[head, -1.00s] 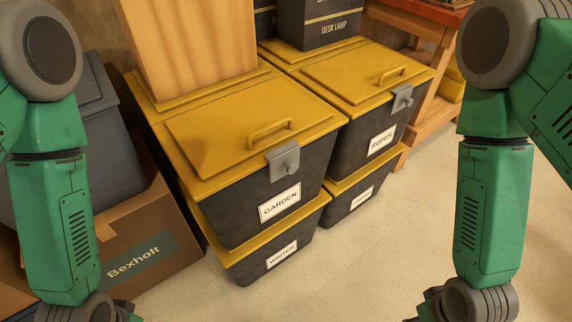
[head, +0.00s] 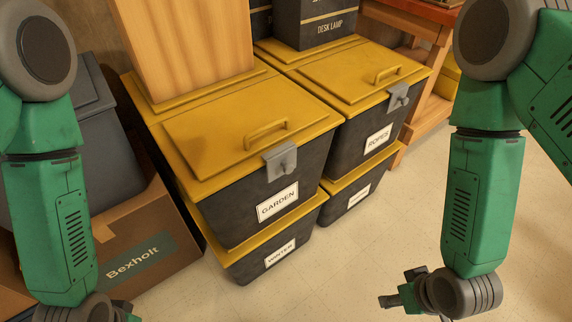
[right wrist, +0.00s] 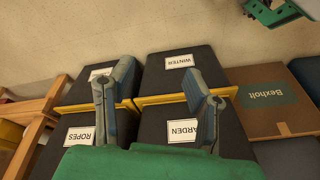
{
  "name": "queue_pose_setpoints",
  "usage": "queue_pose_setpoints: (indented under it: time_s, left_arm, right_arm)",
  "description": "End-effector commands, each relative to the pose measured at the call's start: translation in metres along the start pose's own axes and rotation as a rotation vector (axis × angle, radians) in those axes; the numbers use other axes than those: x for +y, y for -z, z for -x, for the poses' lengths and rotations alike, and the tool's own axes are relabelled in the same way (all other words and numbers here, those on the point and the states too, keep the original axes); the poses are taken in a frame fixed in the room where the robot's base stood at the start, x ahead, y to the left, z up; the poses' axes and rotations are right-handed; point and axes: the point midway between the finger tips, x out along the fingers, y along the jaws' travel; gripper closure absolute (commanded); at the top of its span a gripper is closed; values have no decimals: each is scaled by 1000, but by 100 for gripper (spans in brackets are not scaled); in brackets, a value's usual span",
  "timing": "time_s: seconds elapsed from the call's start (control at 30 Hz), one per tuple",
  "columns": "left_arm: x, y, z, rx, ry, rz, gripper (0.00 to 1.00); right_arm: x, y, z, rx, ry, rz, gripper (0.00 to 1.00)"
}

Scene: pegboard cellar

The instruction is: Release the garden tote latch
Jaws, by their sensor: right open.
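The garden tote (head: 225,210) is a dark bin with a yellow lid (head: 225,140) and a white GARDEN label. Its grey latch (head: 281,160) with a small knob lies over the lid's front edge, and the lid is down. My right gripper (head: 396,300) is open and empty, right of the tote and apart from it. In the right wrist view its two fingers (right wrist: 155,66) are spread, one partly covering the upside-down GARDEN label (right wrist: 184,131); the latch cannot be made out there. Only a sliver of my left gripper shows at the head view's bottom edge.
The WINTER tote (head: 262,262) is under the garden tote. The ROPES tote (head: 345,140), with its own latch (head: 398,96), stands to the right. A wooden box (head: 185,45) sits on the garden lid's rear. A Bexholt carton (head: 165,265) is at left. The floor in front is clear.

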Motion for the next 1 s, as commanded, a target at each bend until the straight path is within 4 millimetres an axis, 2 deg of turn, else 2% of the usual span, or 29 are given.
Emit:
queue_pose_setpoints:
  time_s: [0.03, 0.1, 0.2, 0.3, 0.4, 0.5, 0.67, 1.0]
  left_arm:
    - [0, 1, 11, 0, 0, 0, 100]
    - [0, 1, 20, 1, 0, 0, 100]
    - [0, 2, 30, 1, 0, 0, 100]
    - [0, 2, 36, 1, 0, 0, 100]
    - [0, 2, 38, 1, 0, 0, 100]
    - [0, 2, 36, 1, 0, 0, 100]
    - [0, 2, 32, 1, 0, 0, 100]
    - [0, 1, 21, 1, 0, 0, 100]
  right_arm:
    - [-17, 40, 8, 128, 47, 63, 56]
    - [-43, 95, 22, 323, 110, 157, 56]
    - [-78, 160, 51, 581, 179, 263, 56]
    - [-103, 203, 81, 777, 219, 327, 56]
    - [-115, 225, 98, 883, 237, 356, 56]
    - [-120, 234, 98, 914, 241, 365, 56]
    - [-129, 250, 83, 913, 242, 366, 56]
    - [-153, 301, 39, 910, 240, 363, 56]
